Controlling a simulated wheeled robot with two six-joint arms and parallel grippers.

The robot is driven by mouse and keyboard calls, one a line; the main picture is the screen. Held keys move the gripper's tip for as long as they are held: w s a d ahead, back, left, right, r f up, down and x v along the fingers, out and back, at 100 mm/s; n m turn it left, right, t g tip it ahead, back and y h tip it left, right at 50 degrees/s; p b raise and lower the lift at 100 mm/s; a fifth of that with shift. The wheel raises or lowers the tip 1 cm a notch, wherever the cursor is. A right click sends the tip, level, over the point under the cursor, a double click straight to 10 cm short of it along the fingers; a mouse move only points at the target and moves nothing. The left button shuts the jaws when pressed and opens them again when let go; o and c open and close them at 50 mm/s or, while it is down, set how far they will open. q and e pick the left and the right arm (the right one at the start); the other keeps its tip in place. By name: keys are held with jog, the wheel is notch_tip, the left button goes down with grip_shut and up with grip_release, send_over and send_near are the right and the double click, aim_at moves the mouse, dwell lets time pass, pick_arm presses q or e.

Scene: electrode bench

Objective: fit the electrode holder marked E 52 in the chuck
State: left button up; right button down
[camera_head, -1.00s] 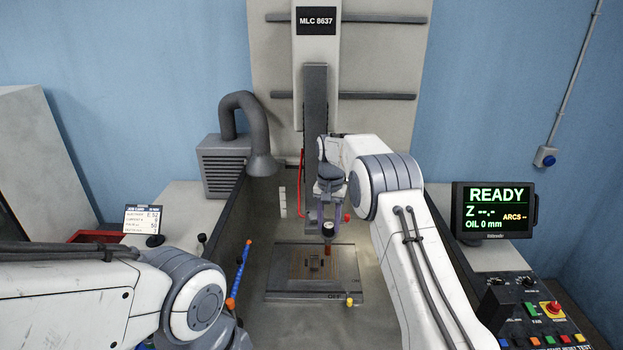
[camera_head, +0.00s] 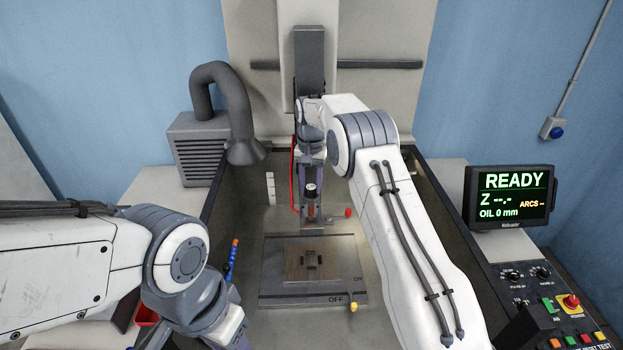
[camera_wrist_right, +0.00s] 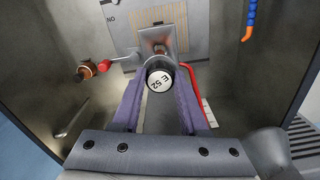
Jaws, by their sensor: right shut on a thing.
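My right gripper (camera_head: 311,187) is shut on the E 52 electrode holder (camera_head: 311,196), in front of the lower end of the machine's ram. In the right wrist view, the holder's white round label reads E 52 (camera_wrist_right: 159,80), between the two purple fingers. A reddish copper-coloured part shows below the holder's dark top. The ram (camera_head: 309,58) runs down behind my right arm. A grey block with a red-knobbed lever (camera_head: 348,212) shows at its foot, likely the chuck; its opening is hidden. I cannot tell whether holder and chuck touch.
A plate (camera_head: 272,287) marked ON and OFF lies below, with a small dark workpiece (camera_head: 311,259). A red hose (camera_head: 293,180) hangs left of the ram. A blue-and-orange nozzle (camera_head: 232,259) stands left of the plate. The screen (camera_head: 511,196) reads READY.

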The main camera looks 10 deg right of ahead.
aim_at(311, 207)
notch_tip(311, 207, down, 6)
jog(key=shift+s+f+b, duration=0.1)
jog(key=shift+f+b, duration=0.05)
jog(key=shift+b, duration=1)
jog(key=shift+f+b, duration=0.5)
jog(key=shift+f, duration=0.45)
jog(key=shift+s, duration=0.15)
jog(key=shift+f, duration=0.15)
dwell(0.3)
grip_release()
dwell(0.5)
